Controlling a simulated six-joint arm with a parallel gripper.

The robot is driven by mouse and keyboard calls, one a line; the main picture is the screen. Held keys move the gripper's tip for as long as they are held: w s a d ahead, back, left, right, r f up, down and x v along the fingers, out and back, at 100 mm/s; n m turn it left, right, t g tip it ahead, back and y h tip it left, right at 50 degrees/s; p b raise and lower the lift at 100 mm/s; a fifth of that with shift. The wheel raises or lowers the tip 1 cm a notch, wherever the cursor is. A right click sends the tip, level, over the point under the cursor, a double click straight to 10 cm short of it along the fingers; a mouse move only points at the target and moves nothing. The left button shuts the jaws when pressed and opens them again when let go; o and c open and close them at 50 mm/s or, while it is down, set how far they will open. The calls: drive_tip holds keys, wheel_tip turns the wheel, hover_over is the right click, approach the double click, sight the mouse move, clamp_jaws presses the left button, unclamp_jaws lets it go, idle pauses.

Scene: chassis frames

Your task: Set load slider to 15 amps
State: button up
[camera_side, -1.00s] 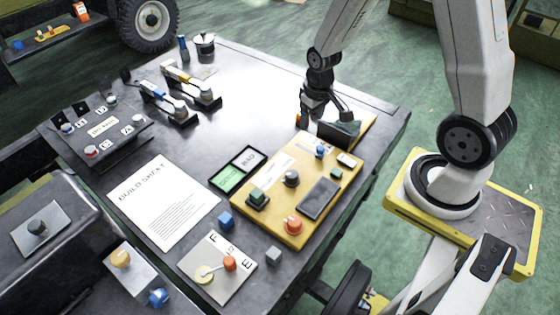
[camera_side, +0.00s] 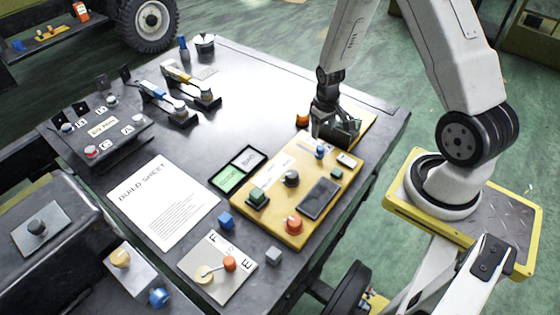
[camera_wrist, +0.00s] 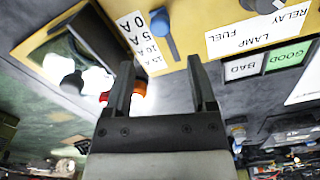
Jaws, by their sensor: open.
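The load slider (camera_wrist: 163,30) is a blue handle on the yellow panel (camera_wrist: 195,12), beside a white scale strip (camera_wrist: 141,40) marked 0 A, 5 A, 10 A and 15 A. Its broad end lies near the low end of the scale; the exact reading is unclear. A blue knob (camera_side: 320,152) shows on the panel in the side view, just in front of my gripper. My gripper (camera_side: 338,140) is open and empty over the panel's far end. In the wrist view its fingertips (camera_wrist: 163,72) are apart, with the slider beyond the gap and not between them.
An orange part (camera_side: 302,119) stands close left of my gripper.

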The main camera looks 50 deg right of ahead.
sight(320, 147)
drive_tip(key=shift+f, duration=3.6)
drive_tip(key=shift+c, duration=0.2)
clamp_jaws()
